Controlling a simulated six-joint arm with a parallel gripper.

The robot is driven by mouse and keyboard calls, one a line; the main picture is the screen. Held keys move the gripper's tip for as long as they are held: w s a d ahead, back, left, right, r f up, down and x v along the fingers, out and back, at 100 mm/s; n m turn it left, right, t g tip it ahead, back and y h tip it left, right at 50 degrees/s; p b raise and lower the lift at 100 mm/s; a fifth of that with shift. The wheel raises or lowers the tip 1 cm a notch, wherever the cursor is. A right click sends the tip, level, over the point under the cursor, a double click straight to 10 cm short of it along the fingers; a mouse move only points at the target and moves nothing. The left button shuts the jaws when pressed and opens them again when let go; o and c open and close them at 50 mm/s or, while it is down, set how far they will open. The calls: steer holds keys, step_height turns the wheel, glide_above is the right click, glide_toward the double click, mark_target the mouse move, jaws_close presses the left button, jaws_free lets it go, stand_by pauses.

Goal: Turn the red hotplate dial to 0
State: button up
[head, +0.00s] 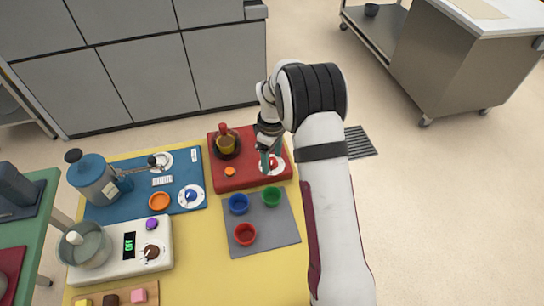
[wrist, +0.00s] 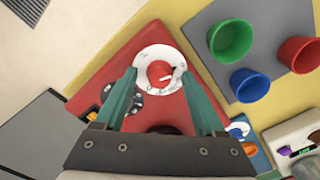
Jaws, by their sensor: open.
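The red hotplate (head: 238,183) stands at the back right of the yellow table in the head view and fills the middle of the wrist view (wrist: 110,75). Its dial, a red knob on a white marked disc (wrist: 160,73), is clear in the wrist view; the head view shows it (head: 271,164) partly behind my gripper. A pale pointer on the knob points toward the right in the wrist view; the numbers are too small to read. My gripper (wrist: 159,72) is open and empty, with its green fingertips on either side of the knob in the picture. I cannot tell whether they touch it.
A dark pan (head: 226,151) sits on the red hotplate's left part, beside an orange button (head: 230,171). A grey mat (head: 262,230) with blue, green and red cups lies in front.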

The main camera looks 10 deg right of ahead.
mark_target(272, 160)
step_height(272, 160, up, 16)
stand_by(0.3)
steer(key=shift+f, duration=0.1)
steer(key=s+a+r+m+y, duration=0.1)
steer(key=s+a+r+m, duration=0.2)
steer(key=s, duration=0.6)
steer(key=s+a+r+m, duration=0.1)
steer(key=s+r+m, duration=0.3)
steer(key=s, duration=0.6)
steer(key=s+a+f+m, duration=0.1)
steer(key=s+f+m, duration=0.1)
steer(key=s+m, duration=0.2)
steer(key=s+a+f+m, duration=0.1)
steer(key=s+f+m, duration=0.2)
steer(key=s, duration=0.7)
steer(key=shift+s+f+m+y, duration=0.15)
steer(key=shift+f+m+y, duration=0.05)
steer(key=shift+m+y, duration=0.2)
